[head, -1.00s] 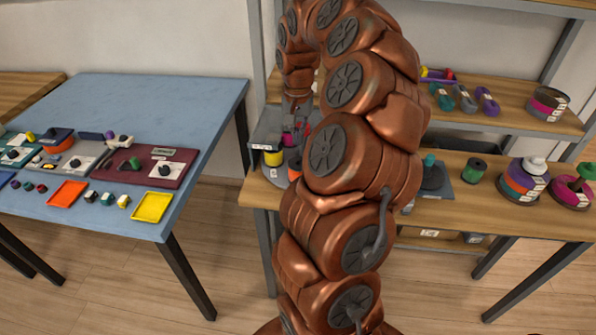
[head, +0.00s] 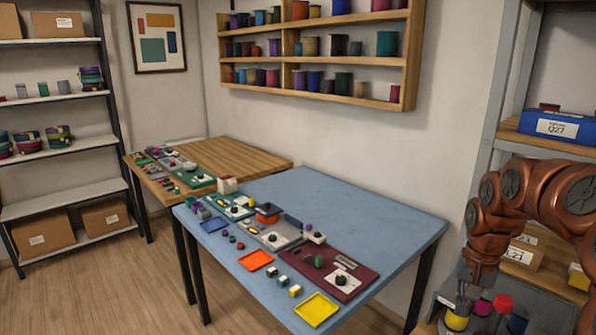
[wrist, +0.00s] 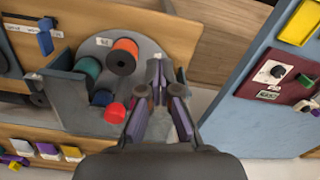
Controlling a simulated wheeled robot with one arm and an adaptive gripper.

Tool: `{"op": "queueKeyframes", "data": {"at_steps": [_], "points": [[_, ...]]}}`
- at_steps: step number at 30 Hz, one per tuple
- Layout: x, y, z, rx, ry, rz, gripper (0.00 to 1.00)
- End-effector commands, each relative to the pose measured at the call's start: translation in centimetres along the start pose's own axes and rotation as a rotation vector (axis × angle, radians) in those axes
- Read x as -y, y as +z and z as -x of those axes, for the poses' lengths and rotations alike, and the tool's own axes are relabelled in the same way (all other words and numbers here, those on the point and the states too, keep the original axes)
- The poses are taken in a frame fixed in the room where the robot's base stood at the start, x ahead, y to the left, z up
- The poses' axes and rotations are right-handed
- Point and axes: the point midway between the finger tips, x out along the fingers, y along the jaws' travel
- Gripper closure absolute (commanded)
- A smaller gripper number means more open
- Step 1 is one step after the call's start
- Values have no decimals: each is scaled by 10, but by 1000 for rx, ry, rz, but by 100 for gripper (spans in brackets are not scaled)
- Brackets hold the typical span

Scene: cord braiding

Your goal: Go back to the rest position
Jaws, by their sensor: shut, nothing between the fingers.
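My gripper (wrist: 158,95) shows in the wrist view with its two dark fingers pointing away from the camera and nothing held between them. It is over or beside a grey holder (wrist: 68,103) with an orange spool (wrist: 122,56), a teal spool (wrist: 88,66) and a red-topped item (wrist: 114,112). I cannot tell whether it touches the holder. In the head view my copper arm bends down at the right edge, its end above the same cluttered spot; the fingertips are hard to make out there.
The blue table (head: 330,205) carries small trays, coloured blocks and a maroon board (head: 335,275). A wooden table (head: 235,158) stands behind it. Spool shelves (head: 400,106) hang on the wall, and a rack (head: 60,208) stands left. The floor at front left is clear.

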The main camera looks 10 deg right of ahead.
Motion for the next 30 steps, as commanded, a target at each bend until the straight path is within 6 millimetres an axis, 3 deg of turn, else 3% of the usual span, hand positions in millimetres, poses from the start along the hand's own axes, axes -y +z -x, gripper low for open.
{"op": "queueKeyframes", "data": {"at_steps": [3, 6, 12, 21, 24, 30], "points": [[32, 46, 11, 8, 1, 148, 100], [50, 85, 16, 21, 7, 257, 100], [66, 163, 15, 55, 29, 440, 100], [50, 268, -2, 109, 68, 624, 100], [39, 295, -11, 129, 77, 659, 100], [24, 328, -23, 153, 82, 692, 100]]}}
